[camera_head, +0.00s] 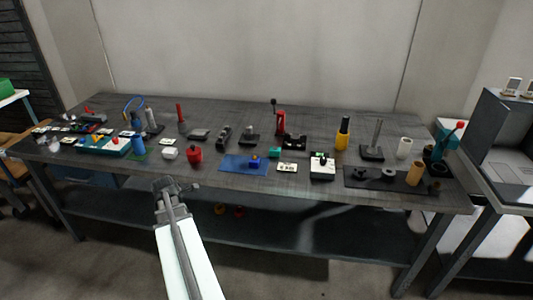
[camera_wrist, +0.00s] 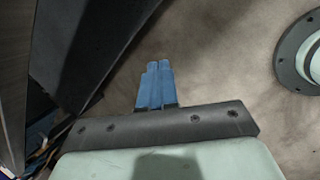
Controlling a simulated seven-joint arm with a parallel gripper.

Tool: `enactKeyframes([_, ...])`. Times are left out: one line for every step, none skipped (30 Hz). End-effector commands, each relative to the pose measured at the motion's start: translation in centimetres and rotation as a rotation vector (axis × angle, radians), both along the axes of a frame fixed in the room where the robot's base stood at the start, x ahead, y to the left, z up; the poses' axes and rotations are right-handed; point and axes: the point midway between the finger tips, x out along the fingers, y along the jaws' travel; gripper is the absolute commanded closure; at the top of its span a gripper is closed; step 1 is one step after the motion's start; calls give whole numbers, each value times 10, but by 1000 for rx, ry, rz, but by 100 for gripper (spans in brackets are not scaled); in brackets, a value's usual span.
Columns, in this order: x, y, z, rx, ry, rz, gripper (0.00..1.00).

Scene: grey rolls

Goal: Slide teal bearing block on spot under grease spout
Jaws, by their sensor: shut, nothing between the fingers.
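A small teal block (camera_head: 275,153) sits on the grey workbench (camera_head: 230,187) near its middle, just right of a blue mat (camera_head: 238,163). It looks like the bearing block. A red upright device with a dark lever (camera_head: 280,122) stands behind it. I cannot tell at this size which thing is the grease spout, or make out a marked spot. My gripper (camera_head: 168,186) is in front of the bench's near edge, left of the block and apart from it. In the wrist view its blue fingers (camera_wrist: 155,85) are together and empty, with the floor beyond.
Left of the block stand a red rounded object (camera_head: 195,155) and a white piece (camera_head: 170,153). Right are a white-topped box (camera_head: 322,167), a yellow bottle (camera_head: 343,135) and a dark mat (camera_head: 375,183) bearing rolls. A lower shelf (camera_head: 290,228) runs under the bench.

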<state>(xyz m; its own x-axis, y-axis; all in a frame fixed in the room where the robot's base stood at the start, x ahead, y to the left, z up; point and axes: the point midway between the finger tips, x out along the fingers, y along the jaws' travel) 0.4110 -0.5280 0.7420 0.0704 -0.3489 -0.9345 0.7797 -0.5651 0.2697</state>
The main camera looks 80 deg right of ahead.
Motion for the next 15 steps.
enactKeyframes([-13,-22,19,-34,3,15,100])
enactKeyframes([-20,-33,29,-54,10,32,100])
enactKeyframes([-31,-48,43,-79,21,53,100])
enactKeyframes([-39,-58,53,-98,29,67,100])
enactKeyframes([-48,-68,62,-116,38,83,100])
enactKeyframes([-60,-80,75,-141,52,104,100])
enactKeyframes([-69,-89,84,-158,62,119,100])
enactKeyframes([-79,-98,93,-176,72,135,100])
enactKeyframes([-92,-108,103,-198,90,157,100])
enactKeyframes([-102,-115,111,-215,102,175,100])
enactKeyframes([-113,-122,118,-231,116,191,100])
enactKeyframes([-127,-131,127,-251,135,215,100])
enactKeyframes([-138,-137,133,-267,150,234,100])
enactKeyframes([-149,-142,138,-281,167,254,100])
enactKeyframes([-164,-149,144,-298,189,280,100])
